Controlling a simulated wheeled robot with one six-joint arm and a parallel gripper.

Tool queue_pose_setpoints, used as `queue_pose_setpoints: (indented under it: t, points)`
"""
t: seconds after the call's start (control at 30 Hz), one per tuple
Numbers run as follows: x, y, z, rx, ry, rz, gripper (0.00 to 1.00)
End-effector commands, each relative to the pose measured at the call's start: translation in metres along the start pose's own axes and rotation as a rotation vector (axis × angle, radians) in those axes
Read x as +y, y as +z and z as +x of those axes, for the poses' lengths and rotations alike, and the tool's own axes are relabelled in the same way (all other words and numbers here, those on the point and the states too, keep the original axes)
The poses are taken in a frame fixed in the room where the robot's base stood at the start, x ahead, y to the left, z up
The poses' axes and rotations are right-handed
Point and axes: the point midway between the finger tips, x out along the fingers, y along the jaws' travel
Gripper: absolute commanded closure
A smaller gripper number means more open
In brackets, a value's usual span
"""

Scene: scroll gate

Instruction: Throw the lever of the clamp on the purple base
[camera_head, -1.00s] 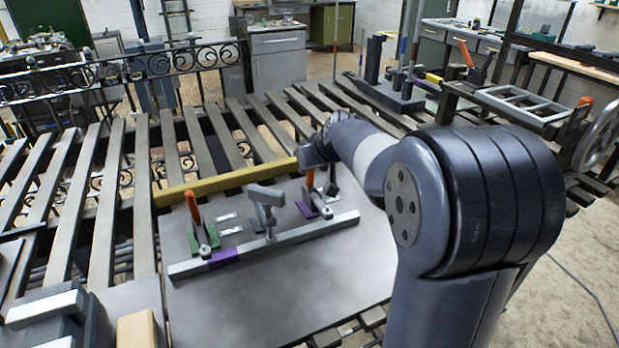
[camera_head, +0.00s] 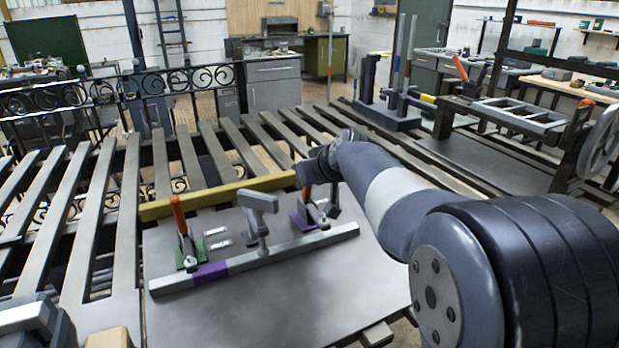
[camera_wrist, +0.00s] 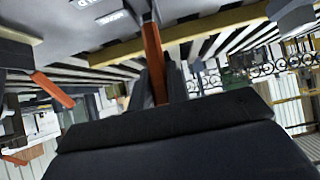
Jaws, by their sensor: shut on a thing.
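The clamp on the purple base (camera_head: 303,222) stands near the right end of a grey bar on the bench plate. My gripper (camera_head: 307,190) is over this clamp and hides most of its lever in the head view. In the wrist view the orange lever (camera_wrist: 153,55) stands between the two dark fingers of my gripper (camera_wrist: 157,85), which is shut on it. A second clamp, on a green base (camera_head: 188,252), stands at the left with its orange lever (camera_head: 178,213) upright. That lever also shows at the left of the wrist view (camera_wrist: 52,90).
A grey T-shaped post (camera_head: 258,205) stands between the clamps. The grey bar (camera_head: 285,247), with a purple band, runs in front of them and a yellow beam (camera_head: 225,193) behind. Bare plate lies in front of the bar. Slatted bench and scroll railing are beyond.

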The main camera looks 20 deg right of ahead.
Motion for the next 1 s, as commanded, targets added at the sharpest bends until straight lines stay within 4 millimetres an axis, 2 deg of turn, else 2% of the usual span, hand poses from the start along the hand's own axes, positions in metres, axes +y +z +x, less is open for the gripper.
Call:
queue_pose_setpoints:
  t: [0.17, 0.2, 0.43, 0.77, 0.87, 1.0]
  points:
    - [0.000, 0.002, 0.000, -0.004, -0.001, 0.000, 1.00]
    - [0.000, 0.002, 0.000, -0.004, -0.001, 0.000, 0.80]
    - [0.000, 0.001, 0.000, -0.003, 0.000, 0.000, 0.62]
    - [0.000, 0.000, -0.005, -0.001, 0.000, 0.000, 0.62]
    - [0.000, 0.000, -0.017, 0.000, 0.001, 0.000, 0.62]
    - [0.001, -0.001, -0.043, 0.002, 0.002, 0.000, 0.62]
